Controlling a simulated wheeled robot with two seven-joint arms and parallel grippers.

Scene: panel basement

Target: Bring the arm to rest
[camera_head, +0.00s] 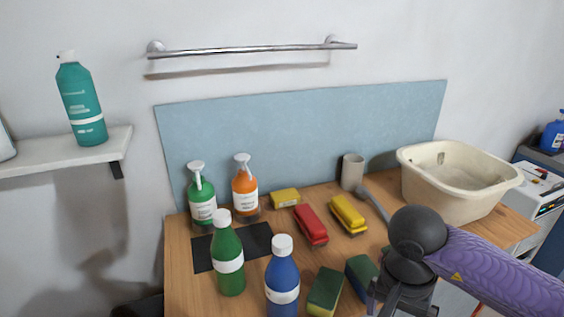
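My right arm comes in from the right, with a purple sleeve and a dark grey wrist. Its gripper (400,306) hangs low over the front right of the wooden table (185,285), beside a dark green sponge (361,274). The lower part of the gripper is cut off by the bottom edge, so I cannot tell its opening or whether it holds anything. My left gripper is not in view.
A green bottle (228,265) and blue bottle (283,285) stand at the front. A shelf (60,155) is left.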

